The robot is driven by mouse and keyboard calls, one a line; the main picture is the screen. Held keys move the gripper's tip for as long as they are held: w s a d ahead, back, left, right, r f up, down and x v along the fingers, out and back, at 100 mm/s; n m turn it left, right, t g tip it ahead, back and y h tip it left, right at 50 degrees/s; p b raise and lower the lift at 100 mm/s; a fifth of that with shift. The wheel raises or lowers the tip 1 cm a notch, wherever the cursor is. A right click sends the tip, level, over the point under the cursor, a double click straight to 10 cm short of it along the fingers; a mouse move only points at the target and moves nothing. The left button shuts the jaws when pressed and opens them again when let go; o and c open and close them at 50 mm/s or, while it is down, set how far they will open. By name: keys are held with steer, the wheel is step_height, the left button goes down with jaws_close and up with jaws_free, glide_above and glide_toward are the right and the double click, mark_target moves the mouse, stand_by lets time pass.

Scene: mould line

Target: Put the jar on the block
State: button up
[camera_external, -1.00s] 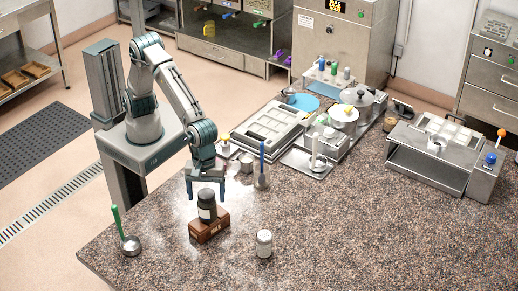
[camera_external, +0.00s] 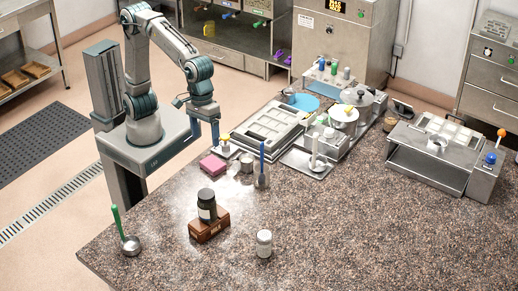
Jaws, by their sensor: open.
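A dark jar (camera_external: 207,204) with a pale label stands upright on the brown wooden block (camera_external: 209,228), toward the front left of the speckled counter. My gripper (camera_external: 206,137) is up and behind the jar, well apart from it, with its fingers pointing down near the counter's back left edge. It is open and nothing shows between its fingers. A second, pale jar with a light lid (camera_external: 264,243) stands on the counter to the right of the block.
A pink block (camera_external: 212,164), a metal cup (camera_external: 246,162) and a blue-handled tool (camera_external: 262,167) stand behind the jar. Mould trays (camera_external: 270,128) are farther back. The front right counter is clear.

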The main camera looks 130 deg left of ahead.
steer(key=s+a+f+m, duration=0.1)
steer(key=s+a+m, duration=0.2)
steer(key=s+m, duration=0.2)
steer(key=s+a+f+m+t+y, duration=0.1)
steer(key=s+a+f+m, duration=0.1)
steer(key=s+a+m, duration=0.2)
steer(key=s+a+f+m+t, duration=0.1)
steer(key=s+a+f+m, duration=0.1)
steer(key=s+m, duration=0.5)
steer(key=s+a, duration=0.1)
steer(key=s, duration=0.3)
steer(key=shift+s+a+m, duration=0.3)
steer(key=shift+a, duration=0.1)
